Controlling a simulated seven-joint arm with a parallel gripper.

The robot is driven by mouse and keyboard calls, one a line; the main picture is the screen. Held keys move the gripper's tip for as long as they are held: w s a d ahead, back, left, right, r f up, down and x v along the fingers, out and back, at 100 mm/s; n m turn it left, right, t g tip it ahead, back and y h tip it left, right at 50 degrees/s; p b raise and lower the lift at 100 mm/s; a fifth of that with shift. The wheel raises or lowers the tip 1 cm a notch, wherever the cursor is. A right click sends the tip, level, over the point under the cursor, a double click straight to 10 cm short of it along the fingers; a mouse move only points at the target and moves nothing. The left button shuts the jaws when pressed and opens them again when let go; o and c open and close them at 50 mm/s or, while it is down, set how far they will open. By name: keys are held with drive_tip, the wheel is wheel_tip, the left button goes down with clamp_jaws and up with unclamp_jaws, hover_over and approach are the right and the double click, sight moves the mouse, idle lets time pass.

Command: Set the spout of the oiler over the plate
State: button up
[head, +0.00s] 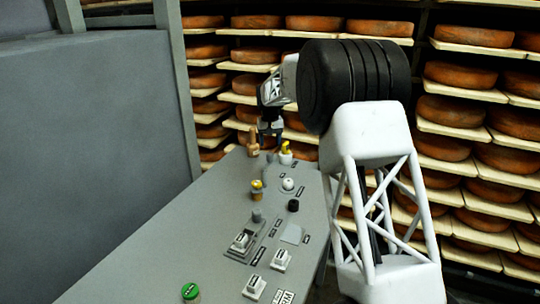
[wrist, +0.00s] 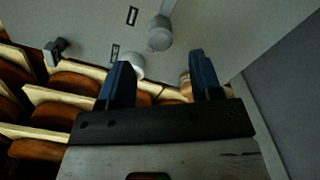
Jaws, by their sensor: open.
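My gripper (head: 270,132) is above the far end of the grey bench. In the wrist view its two blue-black fingers (wrist: 162,75) are apart, with nothing held between them. A small white thing with a yellow top (head: 285,152) stands just right of the gripper and may be the oiler. A flat pale square (head: 292,234), possibly the plate, lies near the bench's right edge.
The bench (head: 180,250) also carries a brown wooden piece (head: 253,142), a black knob (head: 293,205), white switches (head: 281,259) and a green-topped button (head: 190,292). Cheese shelves (head: 470,135) stand behind and right. A grey cabinet (head: 90,120) stands left.

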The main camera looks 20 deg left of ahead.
sight(270, 153)
drive_tip(key=shift+f, duration=3.15)
clamp_jaws()
